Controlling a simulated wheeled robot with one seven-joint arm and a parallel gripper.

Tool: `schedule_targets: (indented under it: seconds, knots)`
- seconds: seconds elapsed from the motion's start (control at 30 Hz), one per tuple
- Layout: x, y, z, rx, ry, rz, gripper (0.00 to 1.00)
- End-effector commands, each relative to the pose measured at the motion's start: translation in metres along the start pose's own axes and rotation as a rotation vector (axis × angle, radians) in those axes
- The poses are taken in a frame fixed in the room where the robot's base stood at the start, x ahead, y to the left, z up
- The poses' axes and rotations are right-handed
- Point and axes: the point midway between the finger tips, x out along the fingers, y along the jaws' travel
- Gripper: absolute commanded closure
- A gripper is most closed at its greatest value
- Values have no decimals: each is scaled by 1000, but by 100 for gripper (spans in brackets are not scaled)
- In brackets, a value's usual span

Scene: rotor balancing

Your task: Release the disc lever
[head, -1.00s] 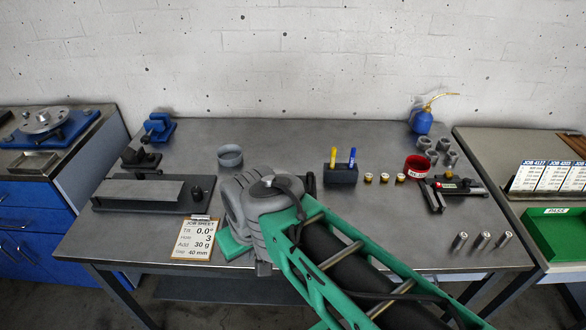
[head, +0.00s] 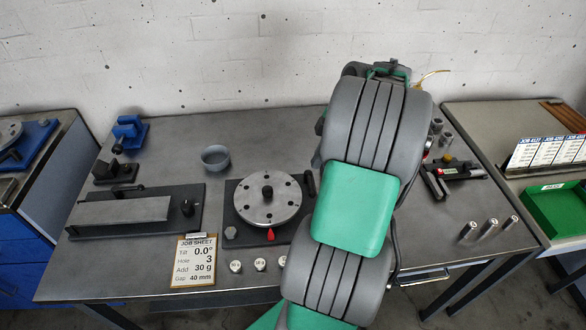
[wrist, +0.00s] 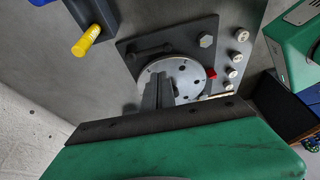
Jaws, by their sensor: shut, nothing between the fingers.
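The grey round disc (head: 268,198) with several holes and a black centre knob sits on a dark base plate (head: 232,212). A red pointer (head: 270,234) is at its front edge. A dark lever (head: 309,184) stands at the plate's right side, partly beside my arm. In the wrist view the disc (wrist: 187,76) is partly covered by my gripper (wrist: 158,82), whose fingers are shut together and empty. A dark bar, which looks like the lever (wrist: 152,50), lies on the plate beyond the fingers. Whether they touch anything is unclear. In the head view my arm hides my gripper.
Several white-topped weights (head: 260,264) line the plate's front. A grey cup (head: 215,158) and a long flat fixture (head: 125,210) are at left.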

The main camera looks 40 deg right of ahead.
Motion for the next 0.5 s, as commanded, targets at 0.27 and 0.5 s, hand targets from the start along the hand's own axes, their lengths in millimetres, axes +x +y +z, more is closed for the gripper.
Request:
schedule_targets:
  seconds: [0.27, 0.5]
  knots:
    - [0, 1, 6, -34, 7, -2, 100]
    - [14, 1, 5, -33, 8, -2, 100]
